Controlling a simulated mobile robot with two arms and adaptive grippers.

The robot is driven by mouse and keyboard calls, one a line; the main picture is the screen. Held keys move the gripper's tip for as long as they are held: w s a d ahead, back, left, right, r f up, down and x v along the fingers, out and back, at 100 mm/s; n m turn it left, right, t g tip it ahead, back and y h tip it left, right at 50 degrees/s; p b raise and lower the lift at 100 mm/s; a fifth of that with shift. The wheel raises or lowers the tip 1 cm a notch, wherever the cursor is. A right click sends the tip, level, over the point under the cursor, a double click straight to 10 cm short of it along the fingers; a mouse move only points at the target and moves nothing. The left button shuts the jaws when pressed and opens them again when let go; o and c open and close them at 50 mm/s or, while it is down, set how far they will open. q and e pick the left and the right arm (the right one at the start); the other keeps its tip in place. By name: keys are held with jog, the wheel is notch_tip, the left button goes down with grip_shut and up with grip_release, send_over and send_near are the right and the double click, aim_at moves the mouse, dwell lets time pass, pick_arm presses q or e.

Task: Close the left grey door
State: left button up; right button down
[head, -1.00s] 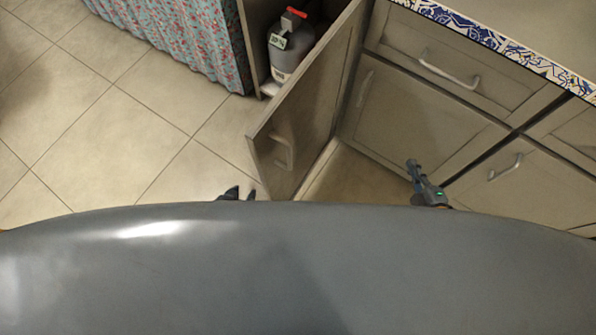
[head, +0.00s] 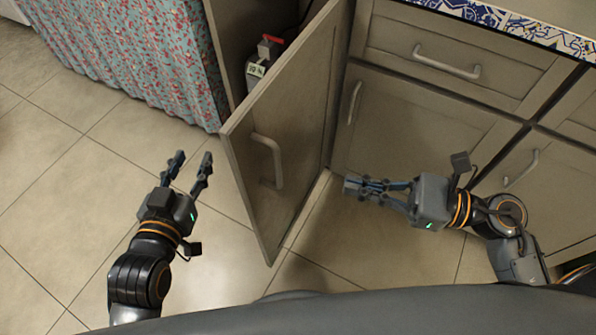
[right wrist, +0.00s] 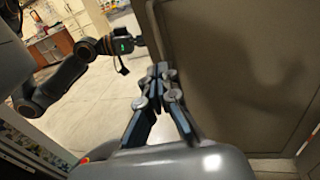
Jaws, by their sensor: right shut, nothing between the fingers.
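A grey gas bottle (head: 258,72) with a red top stands inside the open cabinet, partly hidden by the door. A closed cabinet door (head: 400,125) and a drawer (head: 450,50) lie to the right. A flowered curtain (head: 130,55) hangs at the left. The tiled floor (head: 70,170) is clear.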

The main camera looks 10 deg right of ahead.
jog(key=x, duration=1)
jog(key=shift+a, duration=0.15)
jog(key=shift+w+a, duration=0.1)
jog(key=shift+w, duration=0.05)
